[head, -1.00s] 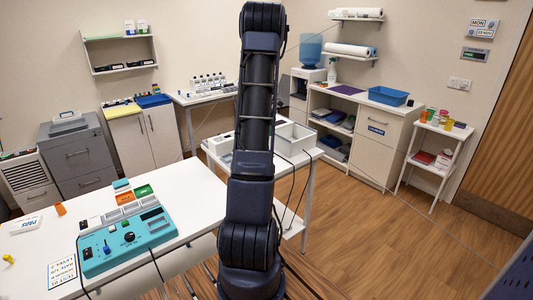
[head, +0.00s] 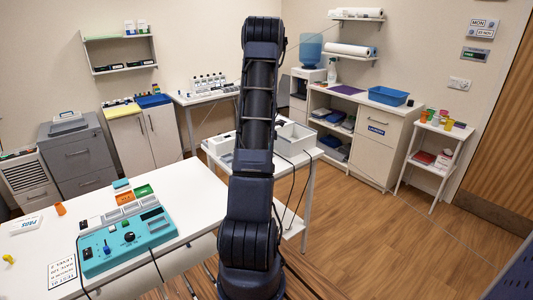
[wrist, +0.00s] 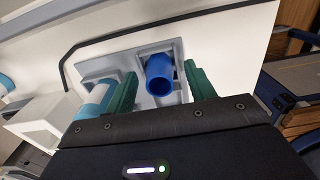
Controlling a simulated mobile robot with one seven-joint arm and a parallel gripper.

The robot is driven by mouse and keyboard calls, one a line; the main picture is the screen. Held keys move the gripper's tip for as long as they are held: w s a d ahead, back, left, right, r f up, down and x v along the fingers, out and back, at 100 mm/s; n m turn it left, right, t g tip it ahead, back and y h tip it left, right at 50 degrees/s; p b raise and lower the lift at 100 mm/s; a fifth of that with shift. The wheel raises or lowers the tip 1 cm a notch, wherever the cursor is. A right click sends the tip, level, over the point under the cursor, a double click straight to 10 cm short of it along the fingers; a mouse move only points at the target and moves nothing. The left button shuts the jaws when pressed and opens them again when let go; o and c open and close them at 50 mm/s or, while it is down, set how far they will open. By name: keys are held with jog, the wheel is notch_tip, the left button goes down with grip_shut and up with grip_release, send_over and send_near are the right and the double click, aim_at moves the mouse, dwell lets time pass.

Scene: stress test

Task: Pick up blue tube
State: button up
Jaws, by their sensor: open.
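The blue tube (wrist: 160,72) shows in the wrist view, its round open end facing the camera. It stands in a square recess of a light grey holder (wrist: 128,62). My gripper (wrist: 160,69) has two green fingers, open, one on each side of the tube. The left finger is apart from the tube; the right finger is close beside it, and I cannot tell whether they touch. In the head view my own arm fills the middle, and the gripper is hidden.
In the wrist view a teal and white cylinder (wrist: 95,100) lies left of the left finger, near a white box (wrist: 45,122). In the head view a teal device (head: 125,240) sits on the white table (head: 190,195). White trays (head: 295,140) stand behind my arm.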

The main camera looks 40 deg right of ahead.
jog(key=shift+f, duration=0.15)
jog(key=shift+c, duration=0.2)
jog(key=c, duration=1)
